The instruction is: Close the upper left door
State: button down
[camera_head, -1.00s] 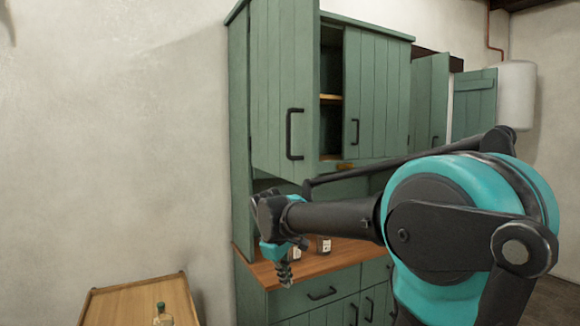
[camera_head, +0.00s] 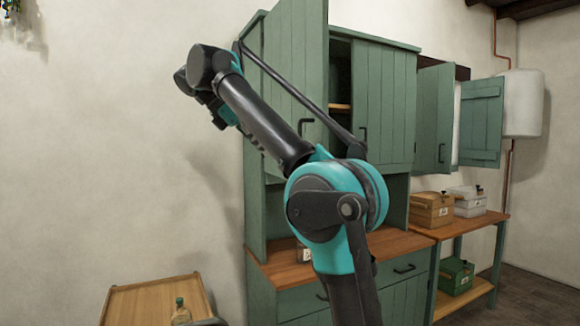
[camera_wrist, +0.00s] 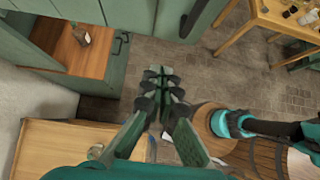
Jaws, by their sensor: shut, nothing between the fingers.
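The upper left door (camera_head: 290,50) is a green plank door on the green cabinet and stands swung open in the head view. My arm crosses in front of its lower part, and its dark handle (camera_head: 306,126) is partly hidden. In the wrist view, a green panel (camera_wrist: 130,12) with a dark handle (camera_wrist: 190,22) shows at the top edge and appears to be this door. My gripper (camera_wrist: 161,74) is shut and empty, apart from the panel in that picture. In the head view it is largely hidden behind the wrist, left of the door.
The right upper door (camera_head: 385,100) stands beside a gap showing a shelf. Below is a wooden counter (camera_head: 290,268). A small wooden table (camera_head: 140,300) with a bottle (camera_head: 181,312) stands at lower left. Boxes (camera_head: 432,210) sit on a bench at right. Bare wall lies left.

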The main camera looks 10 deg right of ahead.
jog(key=d+r+x, duration=0.2)
jog(key=x, duration=1)
jog(key=shift+w+d+f, duration=0.2)
jog(key=shift+w, duration=0.15)
jog(key=shift+d, duration=0.1)
